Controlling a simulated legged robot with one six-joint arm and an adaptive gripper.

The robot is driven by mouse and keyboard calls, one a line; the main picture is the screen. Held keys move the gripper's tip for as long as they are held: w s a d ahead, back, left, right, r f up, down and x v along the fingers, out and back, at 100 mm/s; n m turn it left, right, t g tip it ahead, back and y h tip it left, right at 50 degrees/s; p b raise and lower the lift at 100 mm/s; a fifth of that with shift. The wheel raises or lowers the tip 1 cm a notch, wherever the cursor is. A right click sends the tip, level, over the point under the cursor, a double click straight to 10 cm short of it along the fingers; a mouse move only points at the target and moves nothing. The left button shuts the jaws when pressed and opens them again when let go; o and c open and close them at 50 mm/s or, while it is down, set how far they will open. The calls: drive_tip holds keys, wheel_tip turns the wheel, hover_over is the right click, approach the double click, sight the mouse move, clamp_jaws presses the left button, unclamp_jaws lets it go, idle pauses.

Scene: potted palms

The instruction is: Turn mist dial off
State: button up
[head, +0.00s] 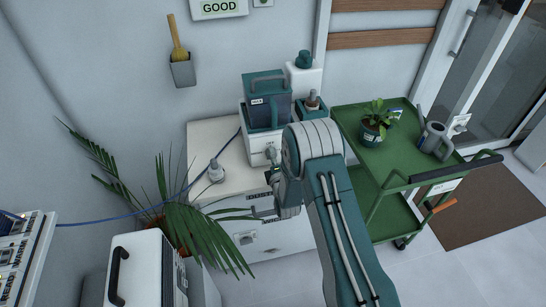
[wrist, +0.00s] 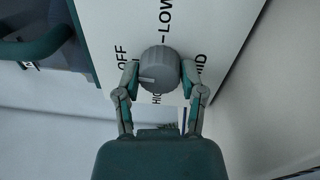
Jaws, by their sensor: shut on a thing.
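The grey mist dial (wrist: 161,68) sits on a white panel in the wrist view. OFF is printed left of it, LOW above, MID to the right and HIGH below, partly covered. Its pale pointer line points left and slightly down, just below the word OFF. My gripper (wrist: 160,78) is shut on the dial, one finger on each side. In the head view, my gripper (head: 272,172) is at the front of the white mister base (head: 256,146), under a teal tank (head: 265,104). The dial's face cannot be made out there.
The mister stands on a white cabinet (head: 215,136). A plug-like fitting (head: 215,171) with a blue cord lies left of my gripper. Palm fronds (head: 205,233) reach close below. A green cart (head: 374,158) with a plant and watering can stands to the right.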

drive_tip(key=shift+s+a+f+n, duration=0.15)
drive_tip(key=shift+f+n, duration=0.1)
drive_tip(key=shift+n, duration=0.25)
drive_tip(key=o, duration=1.2)
drive_tip(key=shift+c, duration=0.2)
drive_tip(key=shift+a, duration=0.15)
drive_tip(key=shift+r, duration=0.1)
drive_tip(key=shift+d, duration=0.2)
drive_tip(key=v, duration=1.1)
drive_tip(key=shift+s, duration=0.3)
